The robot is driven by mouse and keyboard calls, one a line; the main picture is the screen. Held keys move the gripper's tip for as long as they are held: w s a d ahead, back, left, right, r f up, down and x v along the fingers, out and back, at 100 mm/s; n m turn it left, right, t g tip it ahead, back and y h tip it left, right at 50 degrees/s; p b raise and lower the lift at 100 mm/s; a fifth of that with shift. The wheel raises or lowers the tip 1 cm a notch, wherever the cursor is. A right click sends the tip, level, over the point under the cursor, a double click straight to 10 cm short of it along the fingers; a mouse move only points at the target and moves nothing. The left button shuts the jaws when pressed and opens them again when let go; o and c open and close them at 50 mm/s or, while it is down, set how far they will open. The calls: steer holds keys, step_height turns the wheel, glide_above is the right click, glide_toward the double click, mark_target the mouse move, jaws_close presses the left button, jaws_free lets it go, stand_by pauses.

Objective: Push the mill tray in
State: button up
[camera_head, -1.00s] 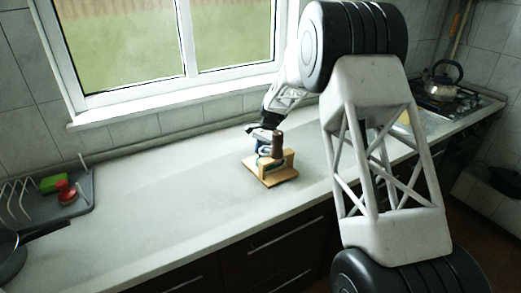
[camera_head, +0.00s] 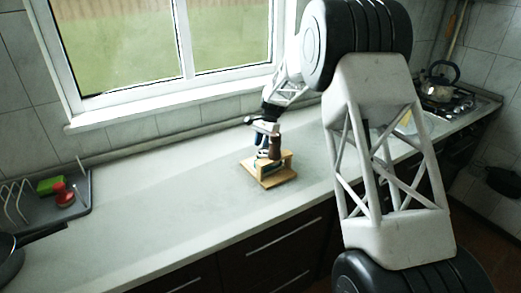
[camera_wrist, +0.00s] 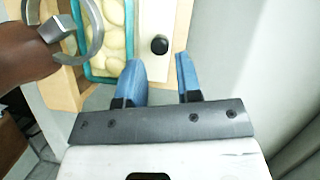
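A wooden stand (camera_head: 282,178) sits on the counter, with a dark brown mill (camera_head: 275,147) on its right side. In the wrist view the brown mill body (camera_wrist: 22,58) and a metal ring (camera_wrist: 75,35) are at upper left. A pale panel with a black knob (camera_wrist: 160,45) shows beyond my fingertips; I cannot tell for certain that it is the mill tray. My gripper (camera_wrist: 158,66) has its blue fingers apart and nothing between them. In the head view my gripper (camera_head: 262,150) points down at the stand's left side; contact is unclear.
A teal-edged dish (camera_wrist: 108,35) with cream rounded shapes lies left of the panel. The counter (camera_head: 165,190) left of the stand is clear. A dish rack (camera_head: 80,205) is at far left, a kettle (camera_head: 440,78) on the hob at far right, and the window wall behind.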

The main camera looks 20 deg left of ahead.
steer(key=shift+v, duration=2)
steer(key=shift+w+a, duration=0.1)
steer(key=shift+a, duration=0.1)
jaws_close()
steer(key=w+a+r+n+h, duration=0.3)
steer(key=a+n, duration=0.4)
steer(key=n, duration=0.5)
steer(key=shift+w+r+t+h, duration=0.3)
steer(key=shift+w+h, duration=0.4)
steer(key=shift+w, duration=0.65)
steer(key=shift+a, duration=0.15)
